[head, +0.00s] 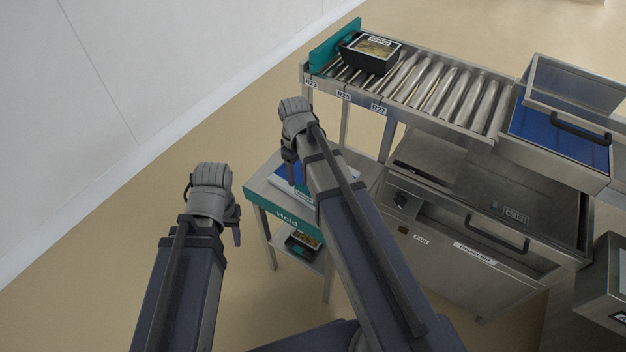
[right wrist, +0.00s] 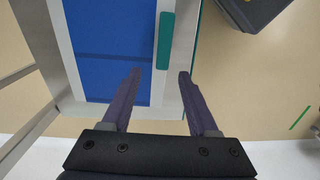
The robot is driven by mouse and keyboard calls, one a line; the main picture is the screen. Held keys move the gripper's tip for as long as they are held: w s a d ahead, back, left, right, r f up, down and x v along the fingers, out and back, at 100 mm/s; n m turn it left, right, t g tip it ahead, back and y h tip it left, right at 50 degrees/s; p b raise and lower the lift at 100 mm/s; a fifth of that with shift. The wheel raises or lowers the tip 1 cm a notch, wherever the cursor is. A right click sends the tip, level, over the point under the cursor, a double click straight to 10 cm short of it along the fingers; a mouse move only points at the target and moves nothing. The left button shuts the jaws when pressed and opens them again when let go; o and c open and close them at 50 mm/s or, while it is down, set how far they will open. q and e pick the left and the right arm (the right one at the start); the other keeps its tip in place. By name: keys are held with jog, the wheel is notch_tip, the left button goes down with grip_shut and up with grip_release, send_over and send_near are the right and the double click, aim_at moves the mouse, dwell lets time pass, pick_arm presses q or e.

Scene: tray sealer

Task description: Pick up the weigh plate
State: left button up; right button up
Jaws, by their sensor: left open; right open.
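What looks like the weigh plate, a blue panel with a pale frame (head: 283,172), lies on the small teal-edged table marked Hold (head: 257,187). My right arm hides part of it in the head view. In the right wrist view the blue panel (right wrist: 105,30) shows large, with a teal bar-shaped handle (right wrist: 166,40) along its right side. My right gripper (right wrist: 160,74) is open and empty above it, the handle lined up between its fingertips; I cannot tell the height gap. My left gripper (head: 236,236) is open and empty, left of the table over the floor.
A roller conveyor (head: 420,85) carries a black food tray (head: 370,57) against a teal end stop. A steel sealer cabinet (head: 480,200) with a black handle stands at right. Another filled tray (head: 303,244) sits on the Hold table's lower shelf. Floor at left is clear.

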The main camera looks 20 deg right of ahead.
aim_at(298, 185)
jog(key=shift+a+f+b, duration=0.15)
jog(key=shift+f+b, duration=2.6)
jog(key=shift+f, duration=0.35)
jog(key=shift+r, duration=0.1)
jog(key=shift+c, duration=0.2)
grip_shut()
